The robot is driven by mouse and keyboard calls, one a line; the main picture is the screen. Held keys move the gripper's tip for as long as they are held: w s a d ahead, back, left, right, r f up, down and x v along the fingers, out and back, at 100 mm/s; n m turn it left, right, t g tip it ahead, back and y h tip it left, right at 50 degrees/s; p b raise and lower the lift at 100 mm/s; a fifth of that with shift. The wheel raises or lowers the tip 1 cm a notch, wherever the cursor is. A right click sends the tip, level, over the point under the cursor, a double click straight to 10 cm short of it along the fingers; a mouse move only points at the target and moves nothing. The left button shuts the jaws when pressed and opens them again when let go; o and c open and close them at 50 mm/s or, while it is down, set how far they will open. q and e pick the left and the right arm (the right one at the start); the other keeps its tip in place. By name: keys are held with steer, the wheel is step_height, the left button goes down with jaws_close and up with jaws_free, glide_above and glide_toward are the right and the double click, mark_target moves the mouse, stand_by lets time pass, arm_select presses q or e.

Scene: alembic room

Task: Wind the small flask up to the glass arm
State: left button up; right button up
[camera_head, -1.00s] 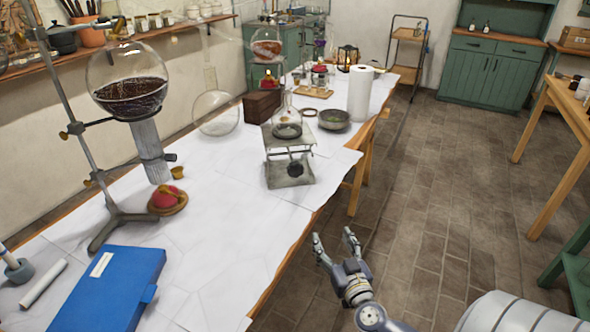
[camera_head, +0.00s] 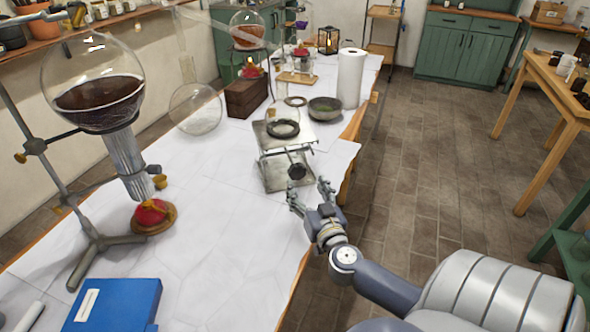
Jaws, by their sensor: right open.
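The small flask (camera_head: 281,121) is clear glass and hard to make out. It stands upright on the top plate of a metal screw jack (camera_head: 287,160). The jack has a round dark knob (camera_head: 297,171) on its front. My left gripper is not in view.
A large round flask of dark liquid (camera_head: 100,103) hangs on a stand at left. A blue case (camera_head: 113,305) lies in front. The white tabletop (camera_head: 215,215) left of the jack is clear.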

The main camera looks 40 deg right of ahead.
mark_target(299, 172)
steer(key=x, duration=0.7)
steer(key=shift+w+d+b, duration=0.15)
steer(key=shift+w+b, duration=0.1)
steer(key=shift+b, duration=0.05)
steer(key=shift+w, duration=0.2)
steer(key=c, duration=0.3)
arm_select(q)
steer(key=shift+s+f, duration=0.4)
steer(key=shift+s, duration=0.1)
arm_select(e)
steer(key=c, duration=0.8)
